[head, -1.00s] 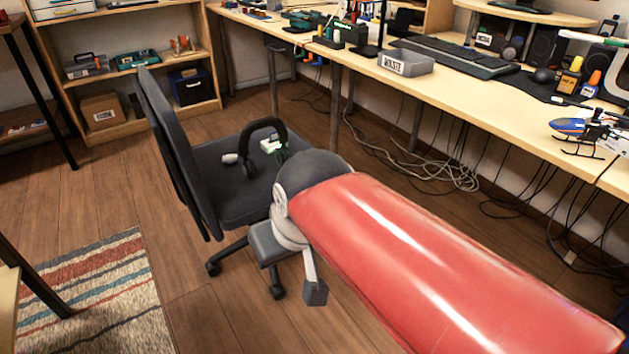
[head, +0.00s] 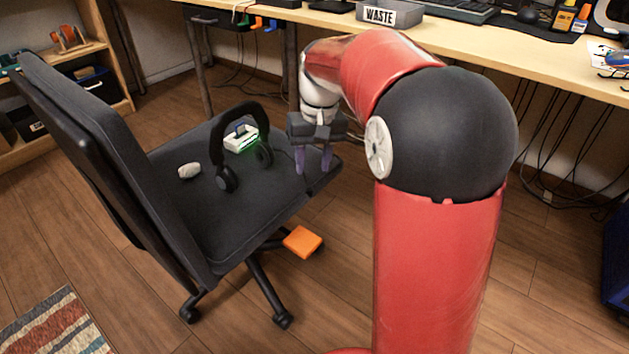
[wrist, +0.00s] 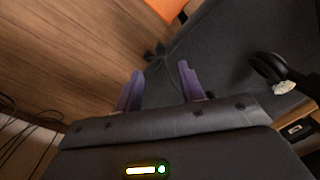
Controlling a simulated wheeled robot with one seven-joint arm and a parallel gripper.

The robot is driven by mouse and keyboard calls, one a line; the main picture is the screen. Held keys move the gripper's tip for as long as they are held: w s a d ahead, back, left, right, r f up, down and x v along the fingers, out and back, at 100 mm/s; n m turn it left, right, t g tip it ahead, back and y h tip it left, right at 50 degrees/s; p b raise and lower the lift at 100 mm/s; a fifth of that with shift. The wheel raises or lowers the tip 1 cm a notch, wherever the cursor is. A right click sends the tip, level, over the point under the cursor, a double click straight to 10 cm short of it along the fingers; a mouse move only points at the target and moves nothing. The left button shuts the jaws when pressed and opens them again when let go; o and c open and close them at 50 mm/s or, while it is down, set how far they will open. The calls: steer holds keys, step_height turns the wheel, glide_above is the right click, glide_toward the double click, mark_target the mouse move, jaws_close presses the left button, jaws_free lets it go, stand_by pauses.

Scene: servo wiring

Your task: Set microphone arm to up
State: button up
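A black headset (head: 217,150) stands on the dark seat of the office chair (head: 185,225). Its band arches up and its ear cups touch the seat. In the wrist view, part of the headset (wrist: 268,68) shows at the right. I cannot clearly make out its microphone arm or that arm's position in either view. My gripper (head: 313,165) points down over the seat's front right corner, to the right of the headset and apart from it. Its two purple fingers (wrist: 160,88) are spread with nothing between them.
A white device with a green light (head: 240,138) sits beside the headset, and a pale mouse-like object (head: 189,170) lies left of it. The chair's backrest (head: 85,150) rises at the left. An orange square (head: 302,242) is below the seat. The desk (head: 480,60) runs behind.

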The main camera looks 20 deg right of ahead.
mark_target(310, 185)
steer(key=f, duration=0.2)
steer(key=f+b, duration=0.1)
steer(key=f, duration=0.3)
steer(key=shift+s+a+f, duration=0.1)
steer(key=shift+a, duration=0.25)
steer(key=shift+c, duration=0.3)
jaws_close()
